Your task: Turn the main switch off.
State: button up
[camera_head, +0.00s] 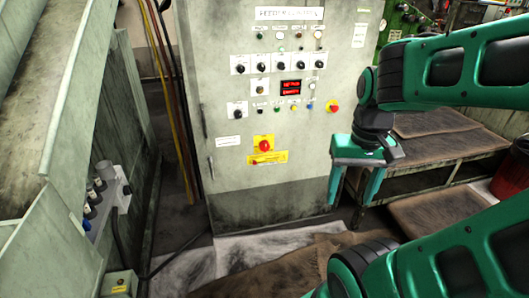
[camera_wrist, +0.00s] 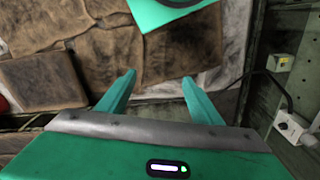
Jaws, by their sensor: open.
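A grey control cabinet (camera_head: 225,180) stands upright in the middle of the head view. Low on its front is a red knob on a yellow plate (camera_head: 264,145), with a yellow label (camera_head: 267,158) below; it looks like the main switch. Its exact turn position is too small to tell. A smaller red and yellow knob (camera_head: 332,106) sits higher, near the cabinet's right edge. My gripper (camera_head: 350,200) is open and empty, pointing down, right of and lower than the large red knob, apart from it. In the wrist view my gripper (camera_wrist: 159,78) has nothing between its fingers; no switch shows there.
A bench with brown mats (camera_head: 440,148) stands at right, near a red bin (camera_head: 512,178). A green-grey machine chute (camera_head: 75,80) is at left. Mats (camera_head: 290,272) lie on the floor before the cabinet.

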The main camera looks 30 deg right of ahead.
jog(key=w+d+f+n+t+h, duration=0.1)
jog(key=w+d+f+t+h, duration=0.2)
jog(key=w, duration=1)
jog(key=w+d+f+t, duration=0.2)
jog(key=w+d+f, duration=0.35)
jog(key=w, duration=0.65)
jog(key=w+d+f+n+t+h, duration=0.1)
jog(key=w+d+f+t+h, duration=0.3)
jog(key=w, duration=0.9)
jog(key=n+t+y, duration=0.1)
jog(key=t+y, duration=0.1)
jog(key=t, duration=0.1)
send_near(266, 149)
jog(key=s+d+r, duration=0.3)
jog(key=r, duration=0.1)
notch_tip(266, 149, down, 8)
jog(key=a+t, duration=0.3)
jog(key=t, duration=0.2)
jog(key=x, duration=1.1)
jog(key=shift+r, duration=0.1)
jog(key=c, duration=1)
